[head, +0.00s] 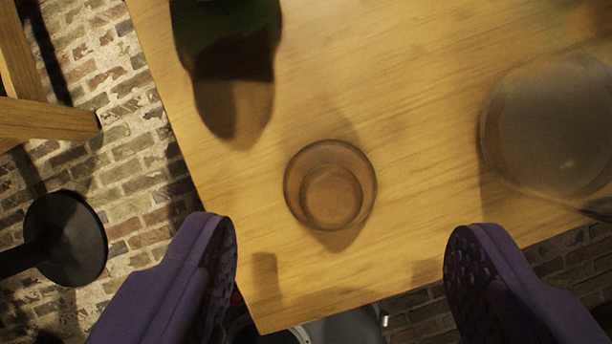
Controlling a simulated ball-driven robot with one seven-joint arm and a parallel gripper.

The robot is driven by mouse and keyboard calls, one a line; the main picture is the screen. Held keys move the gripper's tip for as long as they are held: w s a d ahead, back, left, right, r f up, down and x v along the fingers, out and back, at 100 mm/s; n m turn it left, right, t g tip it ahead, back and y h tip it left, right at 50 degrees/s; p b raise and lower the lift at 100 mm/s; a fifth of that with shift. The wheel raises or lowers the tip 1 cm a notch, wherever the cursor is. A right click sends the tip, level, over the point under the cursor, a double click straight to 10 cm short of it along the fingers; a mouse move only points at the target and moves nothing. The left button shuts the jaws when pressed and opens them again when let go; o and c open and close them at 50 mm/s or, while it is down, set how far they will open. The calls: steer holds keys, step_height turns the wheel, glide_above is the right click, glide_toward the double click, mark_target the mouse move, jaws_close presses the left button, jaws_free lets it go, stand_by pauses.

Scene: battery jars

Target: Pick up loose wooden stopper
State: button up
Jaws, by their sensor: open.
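A round brown wooden stopper (331,160) stands loose on the wooden table, seen from above in the middle of the head view. It has a wide upper rim and a smaller round part. My gripper (341,250) is open, with its two purple padded fingers spread wide at the lower left and lower right. The stopper lies between the fingers from side to side, but farther up the picture than the fingertips. Nothing is between the fingers and nothing touches the stopper.
A dark green bottle or jar (226,38) stands at the upper left. A large clear glass jar (555,125) stands at the right. The table (420,60) ends at the left and below, over a brick floor (125,150). A black round base (75,240) and wooden furniture (45,118) are at the left.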

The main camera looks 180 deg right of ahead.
mark_target(332, 232)
steer(key=b+x, duration=0.1)
steer(key=x, duration=0.3)
steer(key=shift+s+a+f+b, duration=0.15)
steer(key=shift+s+b, duration=0.05)
steer(key=shift+b, duration=0.2)
steer(key=c, duration=1.1)
steer(key=shift+r, duration=0.2)
